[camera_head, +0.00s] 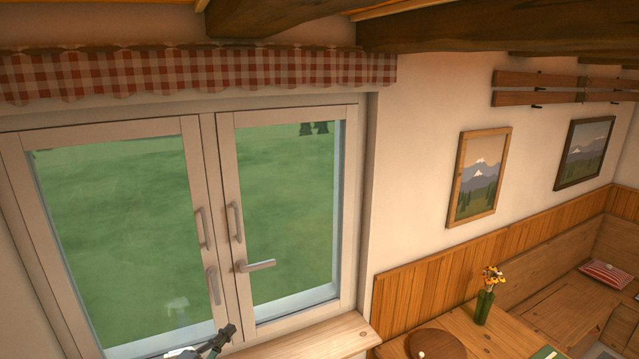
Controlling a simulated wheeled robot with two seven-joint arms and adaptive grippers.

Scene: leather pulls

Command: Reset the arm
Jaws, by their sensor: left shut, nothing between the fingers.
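My left gripper (228,332) shows at the bottom edge, in front of the lower middle of the window. It is shut and empty, and apart from the window handles above it as seen in the picture. Its arm comes in from the lower left and is mostly cut off. My right gripper is not in view. The window has a left sash (125,130) and a right sash (285,112). The left sash has a vertical pull (203,228) and a handle pointing down (214,285). The right sash has a vertical pull (237,222) and a horizontal handle (256,266).
A wooden sill (315,338) runs below the window, right of my gripper. A wooden table (490,340) at lower right holds a vase of flowers (484,305) and a round brown object (437,346). A bench, pictures and a checked valance lie beyond. Ceiling beams cross above.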

